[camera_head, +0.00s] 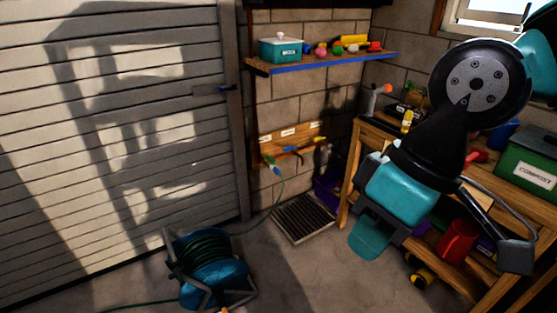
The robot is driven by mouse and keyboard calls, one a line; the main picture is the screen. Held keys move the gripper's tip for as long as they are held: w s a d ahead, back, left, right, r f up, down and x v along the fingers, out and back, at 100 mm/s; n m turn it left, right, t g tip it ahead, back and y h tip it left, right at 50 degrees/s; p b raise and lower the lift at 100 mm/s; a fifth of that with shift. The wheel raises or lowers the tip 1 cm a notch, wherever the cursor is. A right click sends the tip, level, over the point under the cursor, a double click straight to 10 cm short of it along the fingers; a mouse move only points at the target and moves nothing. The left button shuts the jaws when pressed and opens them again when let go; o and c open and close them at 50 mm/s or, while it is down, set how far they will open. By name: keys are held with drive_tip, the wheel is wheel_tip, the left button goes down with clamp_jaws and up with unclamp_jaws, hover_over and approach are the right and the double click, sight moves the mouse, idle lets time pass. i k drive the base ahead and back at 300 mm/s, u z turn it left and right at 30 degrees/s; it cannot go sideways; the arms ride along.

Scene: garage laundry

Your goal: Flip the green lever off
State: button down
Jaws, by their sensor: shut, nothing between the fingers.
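A wooden board (293,143) with white labels is fixed low on the block wall, left of the workbench. A small green lever (270,161) is at its left end, where a hose connects just below. A blue lever (291,149) and a yellow lever (319,140) sit further right on the board. The levers are small here, so their exact angles are hard to read. My gripper (369,240) is shut and empty, pointing down in front of the workbench, to the right of and lower in the picture than the board. It does not touch the levers.
A blue hose reel (208,270) stands on the floor, its hose running up to the board. A floor grate (303,218) lies below the board. A shelf (322,63) overhangs it. The workbench (352,172) with a green compost bin (527,165) is at right.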

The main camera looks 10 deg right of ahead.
sight(273, 161)
drive_tip(key=z, duration=0.35)
drive_tip(key=i, duration=0.5)
drive_tip(key=z, duration=0.8)
drive_tip(key=i, duration=1.55)
drive_tip(key=u, duration=1.15)
drive_tip(key=i, duration=0.8)
drive_tip(key=u, duration=0.7)
